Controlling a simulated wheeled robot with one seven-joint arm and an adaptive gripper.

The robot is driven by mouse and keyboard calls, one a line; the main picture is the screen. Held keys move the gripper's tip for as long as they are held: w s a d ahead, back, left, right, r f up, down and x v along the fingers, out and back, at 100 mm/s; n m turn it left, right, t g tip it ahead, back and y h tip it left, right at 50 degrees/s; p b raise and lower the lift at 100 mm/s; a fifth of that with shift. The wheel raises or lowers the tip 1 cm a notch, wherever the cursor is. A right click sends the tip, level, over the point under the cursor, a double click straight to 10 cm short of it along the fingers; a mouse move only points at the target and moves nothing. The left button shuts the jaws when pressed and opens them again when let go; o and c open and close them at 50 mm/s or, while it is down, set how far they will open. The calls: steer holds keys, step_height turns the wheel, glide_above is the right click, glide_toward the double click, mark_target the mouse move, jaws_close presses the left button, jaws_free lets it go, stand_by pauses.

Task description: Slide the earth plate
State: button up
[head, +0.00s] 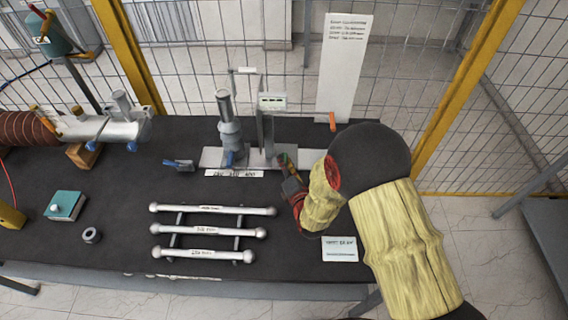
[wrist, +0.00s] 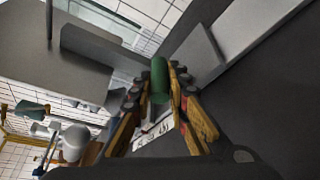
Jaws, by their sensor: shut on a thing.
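My gripper (head: 284,168) is at the right end of the bench fixture in the head view, with its arm reaching in from the right. In the wrist view my gripper (wrist: 160,85) has its fingers on either side of a green cylindrical handle (wrist: 159,72) and is shut on it. A bit of the green handle (head: 283,158) also shows in the head view. An upright grey plate with a small label box (head: 272,101) stands on the light grey base (head: 212,157), left of my gripper. I cannot tell which metal part is the earth plate. The handle's attachment is hidden.
A metal post (head: 228,120) stands on the base. In front lie several labelled rods on a rack (head: 208,230), a teal box (head: 66,205) and a grey ring (head: 91,235). A white sign (head: 343,70) and mesh fence stand behind. The front right has a label card (head: 340,248).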

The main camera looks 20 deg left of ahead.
jaws_close()
steer(key=d, duration=0.3)
steer(key=w+d+b, duration=0.1)
steer(key=d, duration=0.2)
steer(key=w+d+b, duration=0.1)
steer(key=d, duration=0.2)
steer(key=shift+w+d, duration=0.1)
steer(key=shift+d, duration=0.1)
steer(key=o, duration=0.5)
jaws_free()
steer(key=shift+d, duration=0.2)
steer(key=shift+o, duration=1.2)
steer(key=shift+a, duration=0.1)
steer(key=v, duration=1.2)
steer(key=shift+w+f, duration=0.1)
